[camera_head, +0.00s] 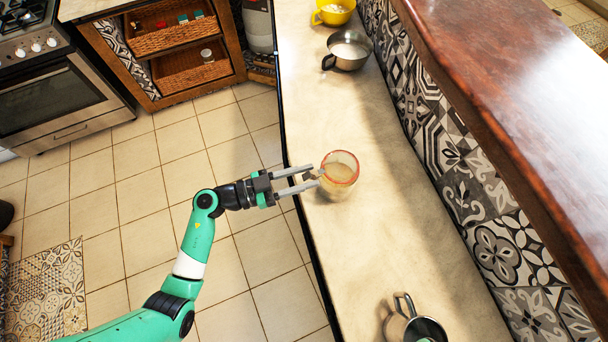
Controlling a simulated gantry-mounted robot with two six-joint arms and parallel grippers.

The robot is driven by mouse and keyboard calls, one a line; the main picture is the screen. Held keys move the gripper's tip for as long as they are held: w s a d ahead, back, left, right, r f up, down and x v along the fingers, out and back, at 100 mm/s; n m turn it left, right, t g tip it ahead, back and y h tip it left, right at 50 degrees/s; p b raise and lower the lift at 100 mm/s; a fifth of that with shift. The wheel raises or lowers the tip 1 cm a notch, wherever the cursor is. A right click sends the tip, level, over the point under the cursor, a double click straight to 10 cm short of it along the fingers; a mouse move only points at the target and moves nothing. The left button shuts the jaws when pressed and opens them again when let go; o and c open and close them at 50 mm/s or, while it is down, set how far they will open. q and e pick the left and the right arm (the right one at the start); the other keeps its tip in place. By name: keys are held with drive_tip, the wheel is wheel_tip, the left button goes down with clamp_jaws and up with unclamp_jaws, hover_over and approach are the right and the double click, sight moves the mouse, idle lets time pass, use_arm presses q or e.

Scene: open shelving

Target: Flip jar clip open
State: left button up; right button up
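A glass clip jar (341,174) with a reddish-orange rim stands upright on the pale countertop near the middle of the view. Its contents look beige. A small clip (313,174) shows on its left side, facing my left gripper. My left gripper (318,178) reaches in from the left, with its two fingers apart and their tips around the clip, close to the jar's wall. I cannot tell whether the fingers touch the clip or the glass. My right gripper is not in view.
The long, narrow countertop (410,250) is mostly clear around the jar. A metal cup (412,322) stands at the near end; a metal pot (349,50) and a yellow cup (334,10) stand at the far end. A tiled wall with a raised wooden ledge (500,80) bounds the right side.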

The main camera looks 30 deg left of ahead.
use_arm(q)
clamp_jaws()
drive_tip(key=shift+f+h+b, duration=0.3)
drive_tip(key=shift+f+b, duration=0.05)
drive_tip(key=shift+b, duration=0.15)
drive_tip(key=t+b, duration=0.1)
drive_tip(key=b, duration=0.1)
drive_tip(key=f+t+h+b, duration=0.1)
drive_tip(key=b, duration=0.1)
drive_tip(key=shift+s+a+f+h, duration=0.2)
drive_tip(key=shift+s+h, duration=0.05)
drive_tip(key=shift+h, duration=0.05)
drive_tip(key=shift+a+r+t+b, duration=0.1)
drive_tip(key=shift+r+t+b, duration=0.25)
drive_tip(key=shift+t+b, duration=0.3)
drive_tip(key=shift+o, duration=1.3)
unclamp_jaws()
